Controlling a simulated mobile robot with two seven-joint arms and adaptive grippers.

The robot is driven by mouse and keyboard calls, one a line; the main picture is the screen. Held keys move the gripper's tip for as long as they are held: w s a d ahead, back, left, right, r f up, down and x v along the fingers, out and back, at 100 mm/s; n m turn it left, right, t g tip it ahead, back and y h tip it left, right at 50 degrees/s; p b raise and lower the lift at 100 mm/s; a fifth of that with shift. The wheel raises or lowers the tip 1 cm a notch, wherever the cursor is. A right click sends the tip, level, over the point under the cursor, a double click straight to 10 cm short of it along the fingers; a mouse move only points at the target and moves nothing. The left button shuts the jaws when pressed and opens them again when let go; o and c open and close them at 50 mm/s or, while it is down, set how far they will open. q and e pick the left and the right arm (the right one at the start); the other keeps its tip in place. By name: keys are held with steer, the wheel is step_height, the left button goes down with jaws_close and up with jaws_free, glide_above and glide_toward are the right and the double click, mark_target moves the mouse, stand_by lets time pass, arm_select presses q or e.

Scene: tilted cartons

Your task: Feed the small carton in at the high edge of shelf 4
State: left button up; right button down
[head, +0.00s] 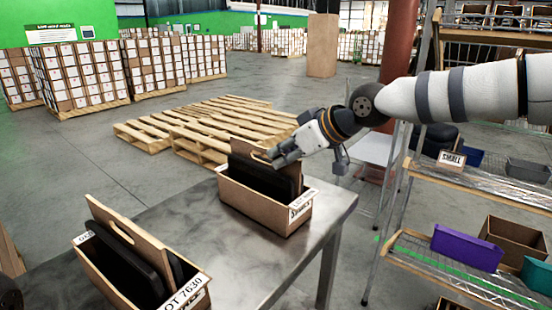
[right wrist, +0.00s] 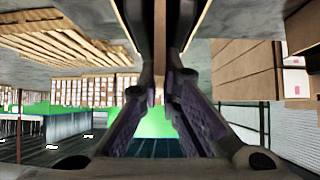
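Two handled cartons stand on the metal table (head: 190,235). The farther carton (head: 256,205) is a tan box with an upright handle board, dark contents and a white lot label. The nearer carton (head: 140,285) is similar and partly cut off by the frame. My right gripper (head: 272,156) is at the farther carton's handle, its fingers closed in on the board. In the right wrist view its fingertips (right wrist: 161,90) come close together at the handle, below the dark middle of the carton. A "SMALL" sign (head: 452,160) stands on the rack. I cannot read a shelf number. My left gripper is not seen.
A wire rack (head: 425,262) at the right has sloping shelves with a purple bin (head: 467,248), a brown box (head: 512,240) and a teal bin (head: 537,274). Wooden pallets (head: 200,125) lie beyond the table. A red column (head: 398,45) stands behind my right arm.

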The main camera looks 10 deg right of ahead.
step_height(320, 180, up, 8)
steer(key=shift+r+p, duration=0.25)
steer(key=shift+p, duration=0.55)
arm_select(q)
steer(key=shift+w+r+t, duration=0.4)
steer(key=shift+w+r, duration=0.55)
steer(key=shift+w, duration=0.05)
arm_select(e)
steer(key=shift+f, duration=0.1)
